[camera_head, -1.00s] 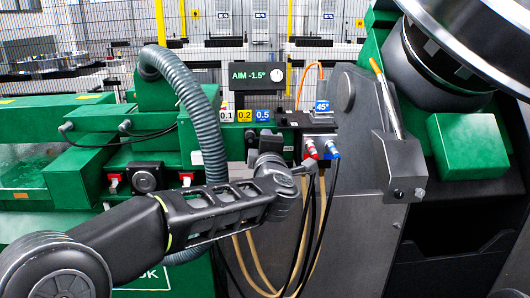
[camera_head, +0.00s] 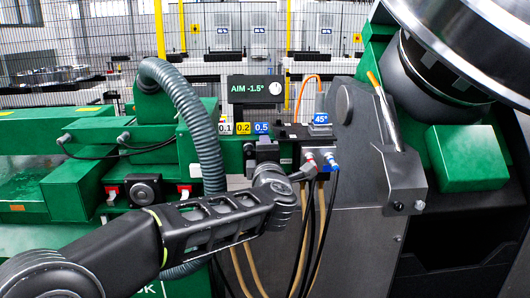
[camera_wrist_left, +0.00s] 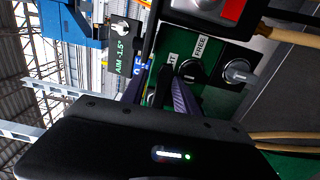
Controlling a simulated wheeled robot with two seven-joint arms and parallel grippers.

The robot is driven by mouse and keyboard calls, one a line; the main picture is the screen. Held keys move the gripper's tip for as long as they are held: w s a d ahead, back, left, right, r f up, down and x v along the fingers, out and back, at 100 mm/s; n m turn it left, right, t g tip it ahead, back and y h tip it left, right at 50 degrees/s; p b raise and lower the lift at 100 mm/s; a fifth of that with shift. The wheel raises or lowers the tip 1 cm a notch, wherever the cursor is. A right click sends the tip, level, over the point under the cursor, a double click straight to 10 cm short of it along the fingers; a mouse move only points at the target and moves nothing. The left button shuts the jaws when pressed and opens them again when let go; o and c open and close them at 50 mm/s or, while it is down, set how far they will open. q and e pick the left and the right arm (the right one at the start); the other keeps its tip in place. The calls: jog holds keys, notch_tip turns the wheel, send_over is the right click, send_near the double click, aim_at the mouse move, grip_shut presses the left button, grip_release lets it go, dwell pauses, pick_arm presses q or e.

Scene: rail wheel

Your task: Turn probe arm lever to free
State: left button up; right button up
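In the left wrist view, a white label reading FREE (camera_wrist_left: 200,47) is on the green panel beside round black knobs, one (camera_wrist_left: 190,70) close to the fingers and one (camera_wrist_left: 238,71) farther right. A second, partly hidden label ending in T (camera_wrist_left: 172,58) is beside it. My left gripper (camera_wrist_left: 158,90) has its two purple-grey fingers apart, pointing at the panel. A dark upright piece shows between them; I cannot tell if it is the lever or if it is touched. My right gripper is not in view.
An AIM -1.5° display (camera_head: 255,89) stands above the beam. A connector box (camera_head: 317,155) with red and blue plugs and hanging cables is just right of the gripper. A grey corrugated hose (camera_head: 197,115) arches at left. A grey bracket with a handle (camera_head: 402,180) is at right.

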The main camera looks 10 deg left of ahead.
pick_arm(q)
jog(key=shift+s, duration=0.1)
jog(key=v, duration=0.7)
jog(key=shift+s, duration=0.25)
jog(key=shift+d+f, duration=0.1)
